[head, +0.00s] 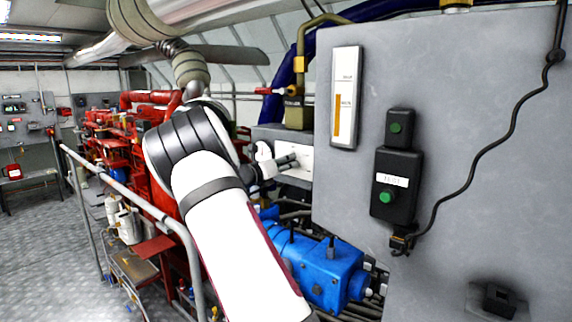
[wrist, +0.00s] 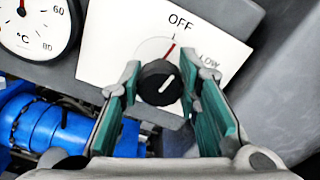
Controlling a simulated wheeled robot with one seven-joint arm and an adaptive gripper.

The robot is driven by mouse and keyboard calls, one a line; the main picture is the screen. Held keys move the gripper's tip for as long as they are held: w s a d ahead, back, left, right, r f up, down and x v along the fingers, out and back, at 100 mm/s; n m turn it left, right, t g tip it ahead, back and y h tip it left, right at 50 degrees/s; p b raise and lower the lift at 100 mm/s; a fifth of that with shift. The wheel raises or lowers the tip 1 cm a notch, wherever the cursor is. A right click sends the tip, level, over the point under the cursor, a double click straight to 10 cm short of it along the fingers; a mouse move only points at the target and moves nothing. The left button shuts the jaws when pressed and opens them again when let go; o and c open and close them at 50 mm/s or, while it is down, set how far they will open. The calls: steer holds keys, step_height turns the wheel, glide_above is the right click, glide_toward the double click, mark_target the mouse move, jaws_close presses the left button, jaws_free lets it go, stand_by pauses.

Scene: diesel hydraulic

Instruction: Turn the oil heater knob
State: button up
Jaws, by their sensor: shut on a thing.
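The oil heater knob (wrist: 159,83) is a round black dial on a white plate (wrist: 110,40) marked OFF and LOW in the wrist view. A red mark shows on the plate above the knob. My gripper (wrist: 159,75) has one green-padded finger on each side of the knob and is shut on it. In the head view my gripper (head: 280,164) is at the white plate (head: 300,163); there my gripper and arm hide the knob.
A round °C gauge (wrist: 33,22) sits left of the plate. Blue machinery (head: 325,272) lies below. A large grey cabinet (head: 450,90) with green buttons and a hanging black cable (head: 512,130) stands close on the right. A metal railing (head: 130,195) runs along the left.

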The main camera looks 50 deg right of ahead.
steer(key=shift+n, duration=0.9)
steer(key=o, duration=1.2)
steer(key=a, duration=0.8)
steer(key=s+a, duration=0.1)
steer(key=a, duration=0.3)
